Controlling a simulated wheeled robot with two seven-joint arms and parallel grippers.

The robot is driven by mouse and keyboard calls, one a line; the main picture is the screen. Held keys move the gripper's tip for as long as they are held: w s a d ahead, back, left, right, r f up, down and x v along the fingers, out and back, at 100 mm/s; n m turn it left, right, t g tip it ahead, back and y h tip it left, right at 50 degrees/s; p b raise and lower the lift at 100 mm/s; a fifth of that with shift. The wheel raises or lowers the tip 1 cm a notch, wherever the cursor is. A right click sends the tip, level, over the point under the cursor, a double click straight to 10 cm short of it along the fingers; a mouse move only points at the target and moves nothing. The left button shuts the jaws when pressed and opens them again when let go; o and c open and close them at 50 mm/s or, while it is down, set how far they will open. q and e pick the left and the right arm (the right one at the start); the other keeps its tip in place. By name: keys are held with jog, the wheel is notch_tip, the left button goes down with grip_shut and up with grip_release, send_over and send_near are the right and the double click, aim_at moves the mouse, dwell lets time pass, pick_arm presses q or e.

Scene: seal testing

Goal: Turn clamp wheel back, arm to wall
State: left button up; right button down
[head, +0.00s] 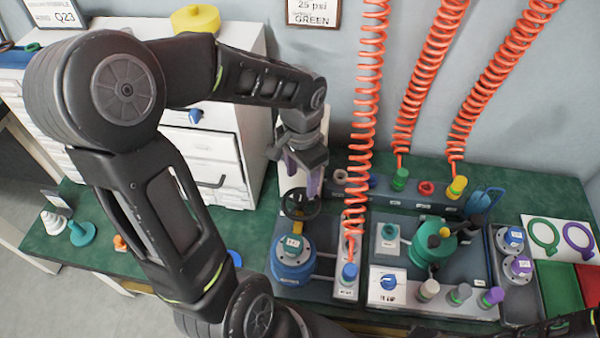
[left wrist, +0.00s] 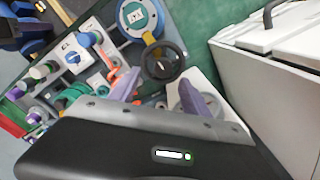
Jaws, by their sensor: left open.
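The black clamp wheel (head: 300,204) stands at the back of the blue round fixture (head: 291,268), which has a teal labelled top. In the left wrist view the wheel (left wrist: 163,62) shows its open rim and hub, with a yellow piece linking it towards the blue fixture (left wrist: 140,17). My left gripper (head: 305,178) points down just above and behind the wheel. Its purple fingers are apart with nothing between them, and they also show in the left wrist view (left wrist: 158,88). They do not visibly grip the rim. A clamp arm cannot be told apart clearly. My right gripper is out of view.
A white drawer cabinet (head: 215,150) stands left of the wheel. An orange coiled hose (head: 366,100) hangs close to its right. A grey panel (head: 385,255) with a blue knob and a teal fixture (head: 428,243) lies right. Green bench surface (head: 170,245) is partly clear at left.

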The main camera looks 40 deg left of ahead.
aim_at(301, 194)
pick_arm(q)
jog(key=shift+w+a, duration=0.4)
jog(key=shift+a, duration=0.1)
jog(key=shift+s+d+r, duration=0.15)
jog(key=shift+s+d, duration=0.05)
jog(key=shift+f, duration=4)
jog(key=shift+c, duration=0.2)
grip_shut()
jog(key=shift+w, duration=0.1)
